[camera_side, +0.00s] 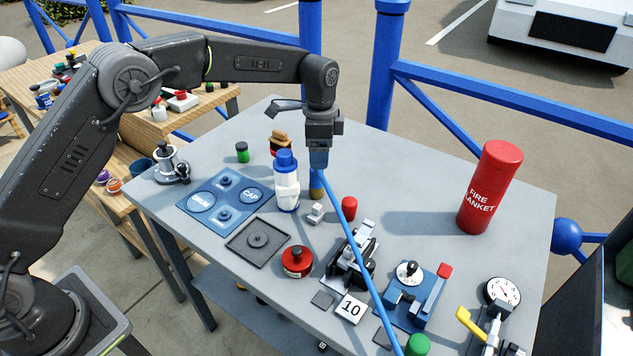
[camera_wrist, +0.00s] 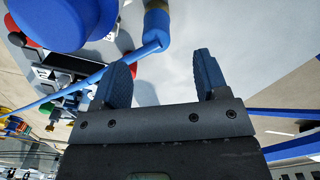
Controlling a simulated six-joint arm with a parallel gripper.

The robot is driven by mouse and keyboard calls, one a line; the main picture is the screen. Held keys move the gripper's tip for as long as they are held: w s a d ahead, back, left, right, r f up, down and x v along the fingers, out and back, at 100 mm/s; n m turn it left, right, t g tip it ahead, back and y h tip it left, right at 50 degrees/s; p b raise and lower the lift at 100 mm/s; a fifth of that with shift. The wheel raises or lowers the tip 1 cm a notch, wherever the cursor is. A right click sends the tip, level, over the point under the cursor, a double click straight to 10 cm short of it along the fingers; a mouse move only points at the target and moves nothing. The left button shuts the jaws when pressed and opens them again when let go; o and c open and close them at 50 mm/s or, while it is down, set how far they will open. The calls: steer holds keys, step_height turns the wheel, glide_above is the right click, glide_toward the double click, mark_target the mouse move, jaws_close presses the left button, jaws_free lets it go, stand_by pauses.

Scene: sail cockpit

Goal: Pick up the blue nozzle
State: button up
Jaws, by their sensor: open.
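The blue nozzle (camera_wrist: 157,25), a short blue cylinder with a brass-coloured band, shows at the top of the wrist view. A thin blue hose (camera_wrist: 128,61) runs from it to the left. In the side view its brass-coloured lower part (camera_side: 316,192) shows just below the fingers, and the hose (camera_side: 350,238) slants down to the right. My gripper (camera_wrist: 162,68) is open, with nothing between its two blue fingers. In the side view my gripper (camera_side: 318,160) points down close above the nozzle, partly hiding it. I cannot tell whether they touch.
A white bottle (camera_side: 287,190) with a blue cap stands close left of my gripper; the cap (camera_wrist: 65,20) looms in the wrist view. A grey block (camera_side: 316,213) and red cylinder (camera_side: 349,208) are nearby. The grey table (camera_side: 420,190) is clear toward the red fire-blanket cylinder (camera_side: 490,187).

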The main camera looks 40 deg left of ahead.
mark_target(316, 176)
steer(key=f, duration=0.7)
steer(key=shift+s+a+f, duration=0.2)
steer(key=shift+s, duration=0.1)
steer(key=c, duration=1.1)
